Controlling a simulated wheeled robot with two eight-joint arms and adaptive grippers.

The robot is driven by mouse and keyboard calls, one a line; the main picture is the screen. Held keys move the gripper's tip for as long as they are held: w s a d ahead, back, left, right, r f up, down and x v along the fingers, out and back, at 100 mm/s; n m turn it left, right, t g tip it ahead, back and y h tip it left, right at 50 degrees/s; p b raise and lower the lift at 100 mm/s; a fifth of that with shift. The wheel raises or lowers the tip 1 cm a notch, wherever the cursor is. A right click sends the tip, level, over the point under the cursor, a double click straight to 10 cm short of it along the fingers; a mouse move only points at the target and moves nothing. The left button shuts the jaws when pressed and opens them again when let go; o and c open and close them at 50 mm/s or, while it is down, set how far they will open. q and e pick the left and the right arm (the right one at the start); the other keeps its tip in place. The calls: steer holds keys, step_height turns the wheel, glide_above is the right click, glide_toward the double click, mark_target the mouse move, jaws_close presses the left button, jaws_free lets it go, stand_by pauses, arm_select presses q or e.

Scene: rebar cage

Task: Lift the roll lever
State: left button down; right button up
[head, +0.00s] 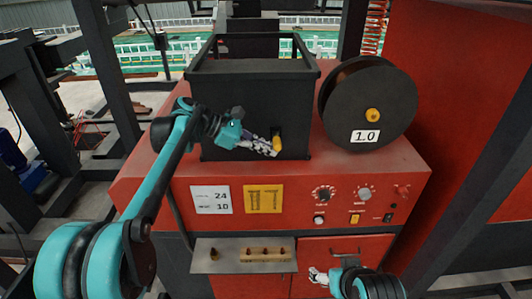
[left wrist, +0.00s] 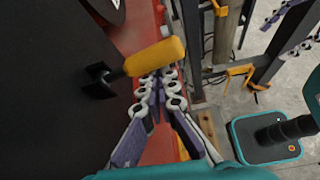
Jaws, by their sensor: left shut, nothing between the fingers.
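The roll lever has a yellow handle (head: 277,144) and sticks out of a dark slot low on the front of the black box (head: 235,110). In the left wrist view the yellow handle (left wrist: 156,56) joins a black pivot at its left end. My left gripper (head: 272,152) is shut and empty. Its fingertips (left wrist: 158,76) are right at the handle, just below it in the wrist view; I cannot tell whether they touch. My right gripper (head: 318,275) is low in front of the red cabinet door, and its finger opening is unclear.
The black box and a black spool (head: 345,105) marked 1.0 stand on the red machine (head: 385,168). Knobs and switches sit on its front at right. A grey shelf (head: 215,262) with several small pegs juts out below. Dark frame posts stand at left.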

arm_select(q)
steer(key=r, duration=0.2)
steer(key=shift+w+a+r, duration=0.25)
steer(key=shift+r, duration=0.05)
arm_select(e)
steer(key=shift+a+r, duration=0.25)
arm_select(q)
steer(key=shift+r, duration=0.15)
stand_by(0.3)
step_height(320, 180, down, 4)
steer(key=s+a+f+b, duration=0.1)
steer(key=s+b, duration=0.1)
steer(key=b, duration=0.1)
steer(key=w+a+r, duration=0.2)
steer(key=a+r, duration=0.3)
steer(key=a, duration=0.3)
steer(key=shift+w+a+r+b, duration=0.2)
steer(key=shift+w+a+b, duration=0.1)
arm_select(e)
steer(key=f, duration=0.2)
steer(key=s+f, duration=0.1)
steer(key=f, duration=0.1)
steer(key=shift+s+a, duration=0.1)
steer(key=shift+a, duration=0.2)
